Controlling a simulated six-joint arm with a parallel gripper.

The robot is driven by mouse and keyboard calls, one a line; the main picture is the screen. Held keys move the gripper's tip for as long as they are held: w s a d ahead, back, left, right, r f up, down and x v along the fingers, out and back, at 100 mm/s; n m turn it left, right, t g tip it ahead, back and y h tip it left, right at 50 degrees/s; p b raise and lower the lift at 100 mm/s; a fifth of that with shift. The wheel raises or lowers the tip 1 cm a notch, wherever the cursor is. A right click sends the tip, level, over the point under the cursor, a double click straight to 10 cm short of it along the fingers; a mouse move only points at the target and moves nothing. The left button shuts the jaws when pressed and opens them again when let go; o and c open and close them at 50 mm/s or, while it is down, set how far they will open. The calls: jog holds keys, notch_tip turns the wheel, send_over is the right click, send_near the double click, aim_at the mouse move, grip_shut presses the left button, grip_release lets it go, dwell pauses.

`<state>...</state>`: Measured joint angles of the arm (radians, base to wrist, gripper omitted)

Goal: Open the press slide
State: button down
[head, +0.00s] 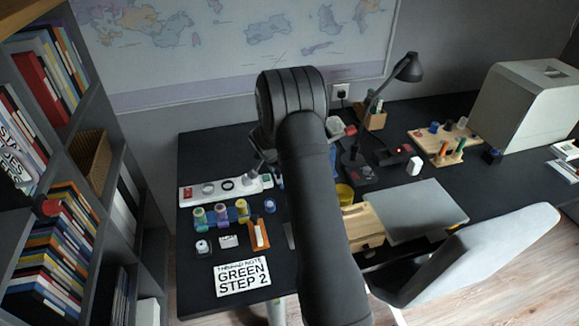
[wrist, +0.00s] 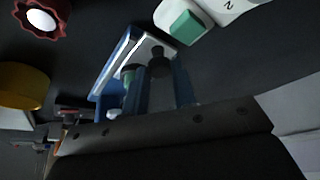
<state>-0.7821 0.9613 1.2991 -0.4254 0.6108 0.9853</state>
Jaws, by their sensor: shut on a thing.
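The press is a blue frame with a pale strip, seen in the wrist view (wrist: 112,65). A dark round knob (wrist: 157,64), apparently on its slide, stands at the frame's right side. My gripper (wrist: 160,84) is shut on this knob, with one finger on each side. A greenish part (wrist: 130,80) shows beside the left finger. How far the slide stands out cannot be told.
A white panel (wrist: 205,15) with a green block lies near the press; it also shows in the head view (head: 205,189). A yellow cup (head: 345,193), a desk lamp (head: 407,68), a wooden box (head: 362,226) and colored spools (head: 220,211) stand around. A red scalloped piece (wrist: 42,18) lies apart.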

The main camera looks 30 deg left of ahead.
jog(key=shift+s+a, duration=0.15)
jog(key=c, duration=1.2)
grip_release()
jog(key=shift+o, duration=0.2)
jog(key=v, duration=1.7)
jog(key=shift+r, duration=0.15)
jog(key=x, duration=1.7)
